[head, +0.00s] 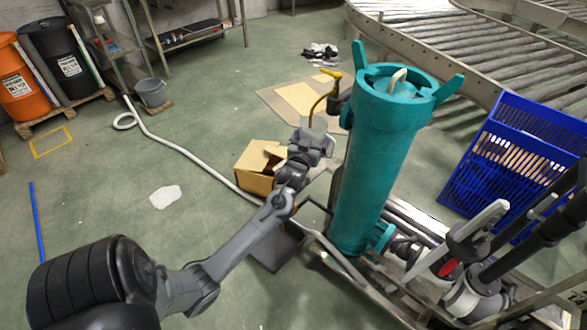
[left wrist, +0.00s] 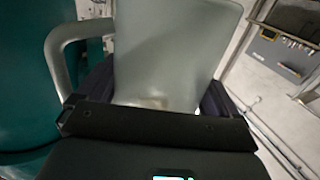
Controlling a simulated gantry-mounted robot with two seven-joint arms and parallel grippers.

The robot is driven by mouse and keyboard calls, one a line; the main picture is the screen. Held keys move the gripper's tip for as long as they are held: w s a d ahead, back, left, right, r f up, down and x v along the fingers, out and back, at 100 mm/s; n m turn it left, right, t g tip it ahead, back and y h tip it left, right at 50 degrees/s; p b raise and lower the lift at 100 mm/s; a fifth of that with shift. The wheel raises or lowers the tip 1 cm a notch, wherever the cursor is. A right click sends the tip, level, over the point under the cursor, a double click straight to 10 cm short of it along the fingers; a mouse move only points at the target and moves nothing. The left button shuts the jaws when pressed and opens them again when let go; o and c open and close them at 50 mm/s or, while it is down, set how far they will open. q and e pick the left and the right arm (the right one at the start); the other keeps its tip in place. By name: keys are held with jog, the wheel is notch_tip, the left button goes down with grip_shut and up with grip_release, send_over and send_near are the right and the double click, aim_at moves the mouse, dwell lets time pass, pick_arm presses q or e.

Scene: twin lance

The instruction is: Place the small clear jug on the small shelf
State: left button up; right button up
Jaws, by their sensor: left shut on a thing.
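The small clear jug (left wrist: 175,50) is translucent grey with a loop handle on its left side in the left wrist view. My left gripper (left wrist: 160,125) is shut on it, with a dark finger on either side of its lower part. In the head view the left gripper (head: 311,143) holds the jug (head: 314,124) up in front of the teal cylinder's left side, largely hidden by the gripper. I cannot tell which surface is the small shelf. A pale grey arm end at the lower right appears to be my right gripper (head: 462,245); its jaw state is unclear.
A tall teal cylinder (head: 375,170) stands close right of the left gripper. An open cardboard box (head: 257,180) lies below it. A blue crate (head: 515,165) is at the right. A metal rack (head: 190,36) stands at the back left. Open floor lies to the left.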

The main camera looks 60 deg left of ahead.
pick_arm(q)
jog(key=shift+s+a+r, duration=0.1)
jog(key=shift+a+r, duration=0.25)
jog(key=shift+r, duration=0.05)
jog(key=shift+a, duration=0.15)
notch_tip(320, 180, down, 10)
jog(key=b, duration=0.6)
jog(key=shift+s+r, duration=0.15)
jog(key=shift+r, duration=0.05)
jog(key=shift+r, duration=0.1)
jog(key=o, duration=0.7)
